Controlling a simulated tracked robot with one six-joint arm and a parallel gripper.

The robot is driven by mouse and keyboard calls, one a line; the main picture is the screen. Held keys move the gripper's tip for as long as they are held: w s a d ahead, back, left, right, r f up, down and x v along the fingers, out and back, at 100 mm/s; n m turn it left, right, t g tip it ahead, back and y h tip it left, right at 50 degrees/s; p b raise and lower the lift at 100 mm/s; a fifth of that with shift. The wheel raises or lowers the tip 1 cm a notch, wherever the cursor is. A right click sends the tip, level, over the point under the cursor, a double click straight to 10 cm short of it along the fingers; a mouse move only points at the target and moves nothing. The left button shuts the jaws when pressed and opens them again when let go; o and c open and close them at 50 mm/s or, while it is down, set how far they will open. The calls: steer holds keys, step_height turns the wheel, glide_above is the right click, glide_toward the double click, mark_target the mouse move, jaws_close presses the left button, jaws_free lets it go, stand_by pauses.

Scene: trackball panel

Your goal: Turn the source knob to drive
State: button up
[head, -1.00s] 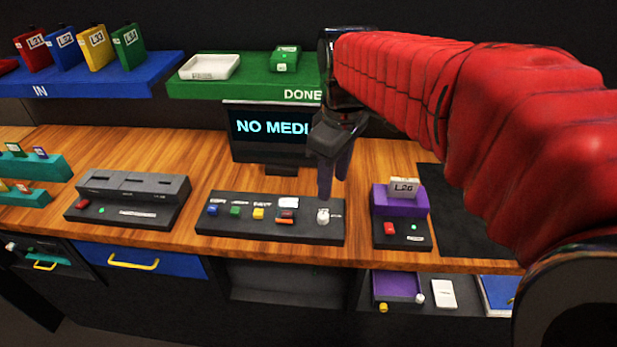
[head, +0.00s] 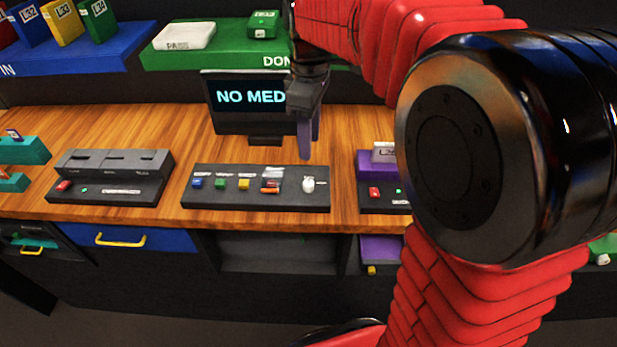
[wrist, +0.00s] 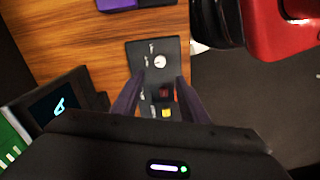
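The white knob (head: 308,185) sits at the right end of the dark button panel (head: 225,200). Its pointer direction is too small to tell. In the wrist view the knob (wrist: 159,62) shows just beyond the fingertips, between their lines. My gripper (head: 305,154) points down above and slightly behind the knob, apart from it in the head view. In the wrist view its two dark fingers (wrist: 160,78) stand apart with nothing between them. The small panel labels are not readable.
Blue, green, yellow and red buttons line the panel left of the knob. A purple-topped unit (head: 369,165) stands to its right, partly hidden by my arm. A dark slotted box (head: 112,175) stands left. A green shelf (head: 190,57) hangs behind. Bare wood (head: 190,140) lies between.

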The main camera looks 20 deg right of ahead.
mark_target(309, 182)
step_height(309, 182, down, 13)
steer(key=shift+r, duration=0.15)
stand_by(0.4)
jaws_close()
stand_by(0.4)
